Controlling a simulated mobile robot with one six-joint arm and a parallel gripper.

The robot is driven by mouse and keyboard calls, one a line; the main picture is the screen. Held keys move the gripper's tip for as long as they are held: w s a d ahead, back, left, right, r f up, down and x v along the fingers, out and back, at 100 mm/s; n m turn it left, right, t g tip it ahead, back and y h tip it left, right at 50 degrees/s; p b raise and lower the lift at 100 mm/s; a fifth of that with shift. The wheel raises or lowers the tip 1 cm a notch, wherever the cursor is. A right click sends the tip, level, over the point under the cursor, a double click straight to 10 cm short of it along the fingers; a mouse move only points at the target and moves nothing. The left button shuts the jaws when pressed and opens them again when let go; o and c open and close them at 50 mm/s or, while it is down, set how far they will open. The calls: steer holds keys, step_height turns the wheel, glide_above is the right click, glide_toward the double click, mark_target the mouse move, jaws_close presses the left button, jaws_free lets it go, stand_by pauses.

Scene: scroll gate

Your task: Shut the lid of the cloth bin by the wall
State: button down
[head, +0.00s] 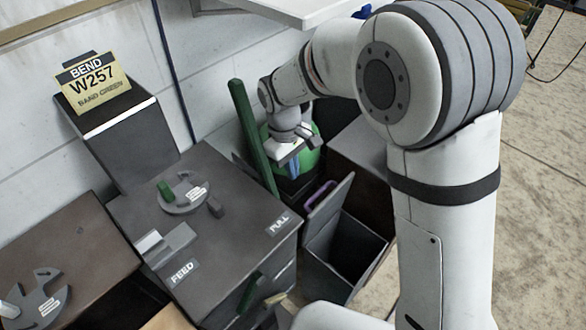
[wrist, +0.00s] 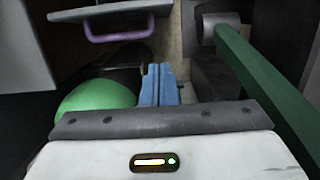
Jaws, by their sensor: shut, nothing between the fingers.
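The cloth bin (head: 347,262) is a dark grey open box on the floor, right of the bench. Its lid (head: 329,212) stands raised at the bin's left side, with a purple handle (head: 319,194) near its upper end. In the wrist view the lid's edge (wrist: 92,12) and the purple handle (wrist: 120,36) show at the upper left. My gripper (head: 293,170) points down behind the lid, above it in the head picture. Its blue fingers (wrist: 158,84) are shut together with nothing between them, apart from the handle.
A green bar (head: 252,135) leans beside my gripper and crosses the right of the wrist view (wrist: 262,85). A green rounded object (head: 308,158) is close behind the gripper. The bench (head: 225,225) stands left of the bin. Open floor (head: 540,200) lies to the right.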

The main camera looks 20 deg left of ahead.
mark_target(321, 206)
steer(key=s+d+f+b, duration=0.1)
steer(key=s+d+f, duration=0.1)
steer(key=d+f, duration=0.3)
steer(key=shift+f, duration=1.5)
